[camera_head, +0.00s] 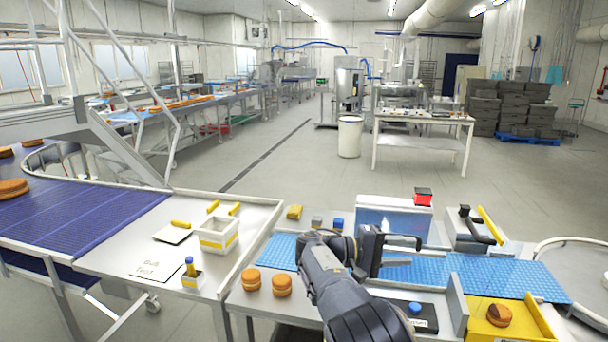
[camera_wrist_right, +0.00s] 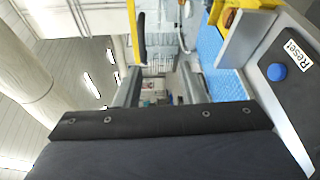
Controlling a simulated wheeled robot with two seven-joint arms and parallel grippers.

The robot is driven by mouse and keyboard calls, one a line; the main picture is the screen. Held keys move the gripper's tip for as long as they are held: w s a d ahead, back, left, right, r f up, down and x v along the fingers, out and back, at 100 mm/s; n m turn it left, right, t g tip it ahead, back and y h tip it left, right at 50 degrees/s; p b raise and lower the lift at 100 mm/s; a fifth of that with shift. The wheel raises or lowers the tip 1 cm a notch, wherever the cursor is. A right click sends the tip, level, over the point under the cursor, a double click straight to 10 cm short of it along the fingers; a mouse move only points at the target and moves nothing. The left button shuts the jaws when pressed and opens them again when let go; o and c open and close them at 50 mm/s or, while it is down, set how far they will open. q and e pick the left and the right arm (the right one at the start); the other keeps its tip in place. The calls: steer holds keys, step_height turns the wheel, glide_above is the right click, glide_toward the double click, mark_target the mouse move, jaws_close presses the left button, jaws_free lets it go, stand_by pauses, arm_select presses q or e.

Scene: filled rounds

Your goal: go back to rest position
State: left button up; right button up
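My right gripper (camera_head: 408,252) is raised over the blue mat (camera_head: 452,271) on the work table, pointing to the right in the head view. Its two fingers stand apart with nothing between them, and the gap also shows in the right wrist view (camera_wrist_right: 160,88). My right arm comes up from the bottom middle and covers part of the table. My left gripper is in neither view.
Two filled rounds (camera_head: 266,283) lie at the table's left front. Another round (camera_head: 499,315) is on a yellow plate (camera_head: 480,328) at right. A blue Reset button (camera_wrist_right: 277,72) is near the front. A white-blue box (camera_head: 385,218) stands behind the gripper.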

steer(key=s+d+f+m+g+y, duration=0.1)
steer(key=s+d+f+y, duration=0.35)
steer(key=s+d, duration=0.2)
steer(key=s+d+f+g+y, duration=0.1)
steer(key=s+d+f+y, duration=0.2)
steer(key=s+d+y, duration=0.4)
steer(key=s+a+m+t+y, duration=0.1)
steer(key=s+a+t+y, duration=0.1)
steer(key=s+a, duration=0.3)
steer(key=s+a+f+m+t+y, duration=0.1)
steer(key=s+a+y, duration=0.3)
steer(key=s, duration=0.8)
steer(key=s+a+f+m+t+y, duration=0.1)
steer(key=s+a+t+y, duration=0.1)
steer(key=s+a, duration=0.4)
steer(key=shift+s+t+y, duration=0.4)
steer(key=shift+s+y, duration=0.25)
steer(key=shift+s, duration=0.55)
steer(key=shift+f, duration=0.1)
